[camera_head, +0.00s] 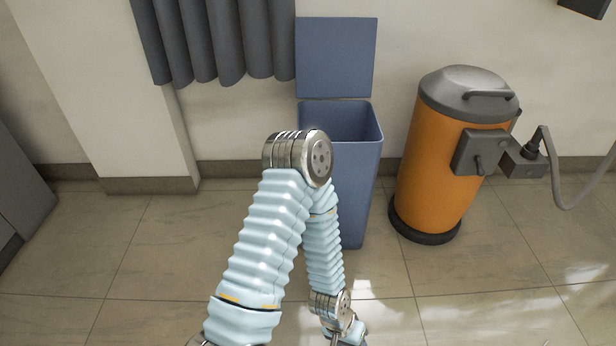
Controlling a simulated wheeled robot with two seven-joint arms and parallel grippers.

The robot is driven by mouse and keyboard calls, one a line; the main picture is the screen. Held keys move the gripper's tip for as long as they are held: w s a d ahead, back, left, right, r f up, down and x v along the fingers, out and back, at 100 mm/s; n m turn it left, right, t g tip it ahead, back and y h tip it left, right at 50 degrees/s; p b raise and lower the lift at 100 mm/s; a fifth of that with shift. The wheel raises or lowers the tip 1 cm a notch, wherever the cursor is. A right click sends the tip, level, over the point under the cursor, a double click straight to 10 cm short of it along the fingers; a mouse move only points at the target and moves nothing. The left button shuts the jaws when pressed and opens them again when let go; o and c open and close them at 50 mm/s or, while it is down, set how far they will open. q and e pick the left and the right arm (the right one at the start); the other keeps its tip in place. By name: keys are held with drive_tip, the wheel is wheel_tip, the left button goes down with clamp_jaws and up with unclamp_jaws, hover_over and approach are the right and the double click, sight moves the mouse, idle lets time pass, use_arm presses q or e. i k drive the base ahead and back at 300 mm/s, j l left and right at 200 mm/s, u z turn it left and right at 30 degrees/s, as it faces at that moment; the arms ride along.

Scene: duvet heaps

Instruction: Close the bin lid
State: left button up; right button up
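A tall blue bin (364,160) stands against the wall in the middle of the view. Its lid (336,58) is open and stands upright behind the bin's mouth. One of my arms, seemingly the left, rises from the bottom edge, bends at a metal elbow in front of the bin and runs back down. It hides the bin's left and lower front. The wrist of this arm shows at the bottom edge, low in front of the bin; its fingers are not visible. My other gripper is out of view.
An orange cylinder (437,170) with a grey domed top and a hose (571,205) stands to the right of the bin. A grey curtain (215,40) hangs at the upper left, beside the lid. The tiled floor (130,250) is clear at left.

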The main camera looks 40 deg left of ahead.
sight(334, 56)
drive_tip(key=u, duration=1.05)
